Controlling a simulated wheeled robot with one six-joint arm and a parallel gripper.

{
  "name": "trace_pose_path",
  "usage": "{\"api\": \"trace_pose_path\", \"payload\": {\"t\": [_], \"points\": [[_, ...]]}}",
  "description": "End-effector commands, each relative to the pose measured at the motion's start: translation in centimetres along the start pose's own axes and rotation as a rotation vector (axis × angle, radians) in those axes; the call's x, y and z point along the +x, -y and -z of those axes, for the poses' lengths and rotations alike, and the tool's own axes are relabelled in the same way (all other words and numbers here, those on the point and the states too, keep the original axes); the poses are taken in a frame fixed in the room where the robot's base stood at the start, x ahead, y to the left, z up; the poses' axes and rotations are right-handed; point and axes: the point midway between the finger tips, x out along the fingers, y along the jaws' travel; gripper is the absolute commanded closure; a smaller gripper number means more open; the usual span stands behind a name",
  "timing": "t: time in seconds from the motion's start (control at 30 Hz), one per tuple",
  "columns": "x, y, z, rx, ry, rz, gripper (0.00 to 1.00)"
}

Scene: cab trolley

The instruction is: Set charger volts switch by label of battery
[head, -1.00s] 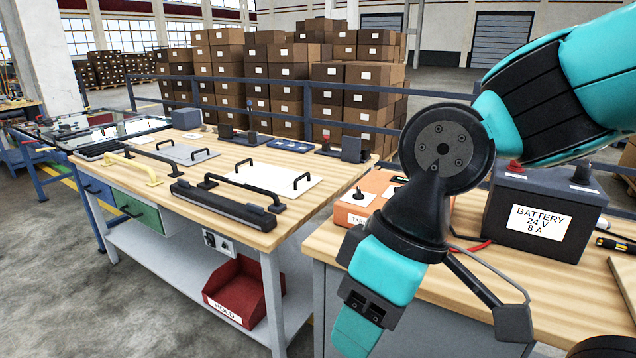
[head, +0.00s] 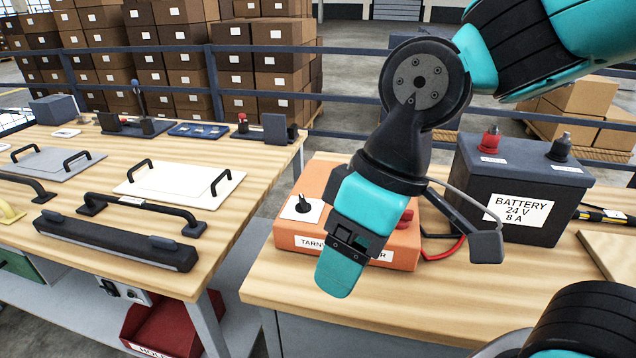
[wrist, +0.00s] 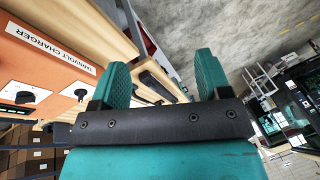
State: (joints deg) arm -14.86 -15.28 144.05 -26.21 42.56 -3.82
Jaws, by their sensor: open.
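The battery (head: 520,190) is a dark box with a red and a dark terminal on top. Its white label reads BATTERY 24 V 8 A. The orange charger (head: 300,226) stands to its left, partly hidden behind my gripper. A black knob on a white plate (head: 303,206) shows on its top in the head view. In the wrist view the charger (wrist: 75,70) shows two dark knobs on white plates, a left one (wrist: 24,97) and a right one (wrist: 80,93); their settings are too small to read. My gripper (wrist: 160,80) is open and empty, in front of the charger.
A left bench holds handled plates (head: 180,184) and a long dark bar (head: 115,240). A gap separates it from the charger's bench. A red bin (head: 165,325) sits on the lower shelf. A yellow-black tool (head: 603,215) and a board (head: 612,252) lie right of the battery.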

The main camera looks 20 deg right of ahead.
Motion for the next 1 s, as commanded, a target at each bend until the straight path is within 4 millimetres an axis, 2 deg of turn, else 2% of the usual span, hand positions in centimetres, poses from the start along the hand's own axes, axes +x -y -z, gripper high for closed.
{"api": "trace_pose_path", "payload": {"t": [0.03, 0.1, 0.23, 0.3, 0.4, 0.5, 0.6, 0.7, 0.87, 1.0], "points": [[-1.4, -0.9, 1.7, -0.033, 0.009, -0.016, 0.3], [-2.9, -2.8, 4.5, -0.116, 0.032, -0.047, 0.3], [-5.1, -7.6, 11.0, -0.32, 0.1, -0.111, 0.3], [-5.7, -10.4, 14.1, -0.431, 0.145, -0.136, 0.3], [-5.9, -14.2, 17.5, -0.57, 0.207, -0.159, 0.3], [-5.6, -17.1, 19.8, -0.678, 0.259, -0.166, 0.3], [-5.2, -19.1, 21.0, -0.75, 0.294, -0.166, 0.3], [-4.7, -20.1, 21.5, -0.786, 0.311, -0.166, 0.3], [-3.0, -20.8, 21.2, -0.796, 0.317, -0.163, 0.3], [-0.4, -21.5, 20.5, -0.794, 0.318, -0.162, 0.3]]}}
